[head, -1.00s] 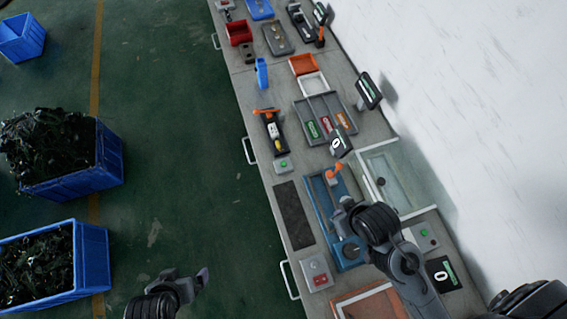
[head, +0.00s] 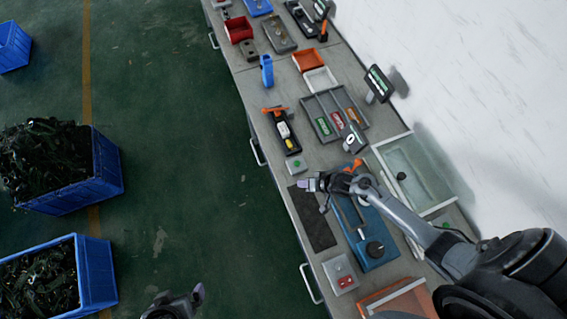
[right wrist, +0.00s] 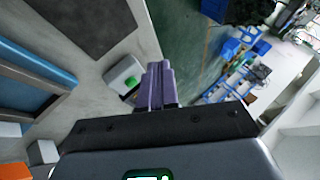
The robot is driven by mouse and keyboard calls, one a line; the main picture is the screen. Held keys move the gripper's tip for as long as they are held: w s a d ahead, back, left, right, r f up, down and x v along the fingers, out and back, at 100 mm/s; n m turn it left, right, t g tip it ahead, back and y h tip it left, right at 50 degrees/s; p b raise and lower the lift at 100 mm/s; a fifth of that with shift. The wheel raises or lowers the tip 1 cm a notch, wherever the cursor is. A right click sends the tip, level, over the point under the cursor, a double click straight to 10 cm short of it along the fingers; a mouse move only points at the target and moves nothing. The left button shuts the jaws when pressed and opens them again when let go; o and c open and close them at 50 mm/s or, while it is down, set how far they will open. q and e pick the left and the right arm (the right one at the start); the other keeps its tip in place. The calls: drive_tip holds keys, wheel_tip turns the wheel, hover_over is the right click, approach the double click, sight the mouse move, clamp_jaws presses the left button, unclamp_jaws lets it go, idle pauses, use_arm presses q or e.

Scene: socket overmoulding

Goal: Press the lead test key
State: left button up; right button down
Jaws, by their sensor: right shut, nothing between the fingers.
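A small grey box with a green button (head: 296,165), which looks like the test key, sits near the bench's front edge, between the black tester with the orange lever (head: 283,130) and the dark mat (head: 318,228). No label on it is readable. My right gripper (head: 304,184) is over the bench just below the box in the head view, its fingers shut and empty. In the right wrist view the purple fingers (right wrist: 158,82) are together, and the green-button box (right wrist: 124,76) lies just left of them, apart in the picture. My left gripper (head: 198,293) is over the floor, its jaws unclear.
A blue fixture (head: 373,250) lies partly under my right arm. A box with red buttons (head: 340,274) stands near the front edge. A grey divided tray (head: 313,104) and a glass-lidded case (head: 453,200) are behind. Blue crates (head: 97,277) stand on the floor.

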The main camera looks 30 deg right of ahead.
drive_tip(key=w+d+r, duration=0.1)
drive_tip(key=w+d, duration=0.2)
drive_tip(key=w, duration=0.2)
drive_tip(key=w+d+r+t+b, duration=0.1)
drive_tip(key=w+d+r, duration=0.1)
drive_tip(key=w, duration=0.4)
drive_tip(key=shift+d+n+h, duration=0.3)
drive_tip(key=shift+d+h, duration=0.1)
drive_tip(key=shift+d, duration=0.1)
drive_tip(key=shift+b, duration=0.35)
drive_tip(key=b, duration=0.7)
hover_over(299, 164)
wheel_tip(299, 164, down, 6)
drive_tip(key=shift+d+f, duration=0.1)
drive_tip(key=shift+f, duration=0.15)
drive_tip(key=shift+f+b, duration=0.55)
drive_tip(key=shift+f, duration=0.5)
